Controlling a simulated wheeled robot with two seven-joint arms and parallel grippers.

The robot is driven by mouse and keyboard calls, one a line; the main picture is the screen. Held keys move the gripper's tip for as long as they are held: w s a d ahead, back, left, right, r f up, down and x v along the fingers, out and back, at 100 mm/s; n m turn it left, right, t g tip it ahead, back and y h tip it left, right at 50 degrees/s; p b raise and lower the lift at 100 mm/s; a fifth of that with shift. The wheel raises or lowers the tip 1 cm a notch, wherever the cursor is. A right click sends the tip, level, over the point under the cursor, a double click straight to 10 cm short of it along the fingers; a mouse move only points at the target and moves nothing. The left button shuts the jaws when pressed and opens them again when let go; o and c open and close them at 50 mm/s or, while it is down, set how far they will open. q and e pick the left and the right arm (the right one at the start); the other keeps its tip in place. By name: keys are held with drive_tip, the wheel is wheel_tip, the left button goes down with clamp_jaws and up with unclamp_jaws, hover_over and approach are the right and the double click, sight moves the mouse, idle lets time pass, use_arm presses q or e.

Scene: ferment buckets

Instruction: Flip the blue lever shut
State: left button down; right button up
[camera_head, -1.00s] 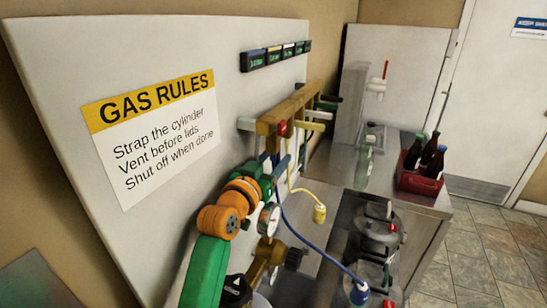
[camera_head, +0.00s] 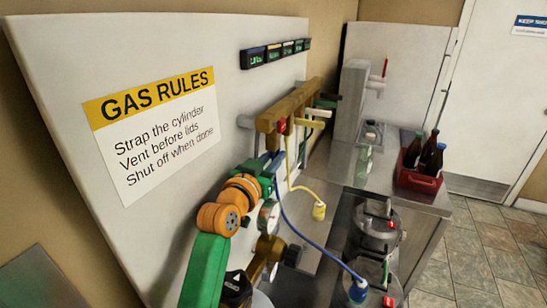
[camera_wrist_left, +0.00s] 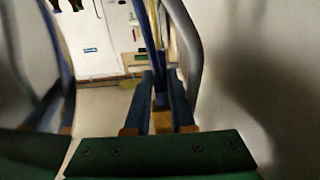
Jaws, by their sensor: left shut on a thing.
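The blue lever (camera_wrist_left: 151,28) is a narrow blue strip in the left wrist view, running up from between the two dark blue fingers. In the head view it is mostly hidden near the left end of the brass manifold bar (camera_head: 294,106). My left gripper (camera_head: 272,162) is just below that bar, at the end of my green and orange arm. In the left wrist view the left gripper (camera_wrist_left: 160,90) is shut on the strip, with a thin gap between its fingers.
A yellow hose ends in a yellow connector (camera_head: 319,211). Gauges (camera_head: 269,217) hang close to my wrist. A red crate (camera_head: 419,181) of bottles stands on the counter at right.

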idle(0.8)
use_arm(q)
drive_tip(key=shift+s+d+r+n+p, duration=0.1)
drive_tip(key=shift+d+r+n+p, duration=0.25)
drive_tip(key=shift+p, duration=0.3)
drive_tip(key=shift+f+n, duration=0.3)
drive_tip(key=shift+n, duration=0.05)
drive_tip(key=c, duration=0.8)
unclamp_jaws()
drive_tip(key=shift+o, duration=0.2)
drive_tip(key=b+v, duration=0.2)
drive_tip(key=v, duration=0.5)
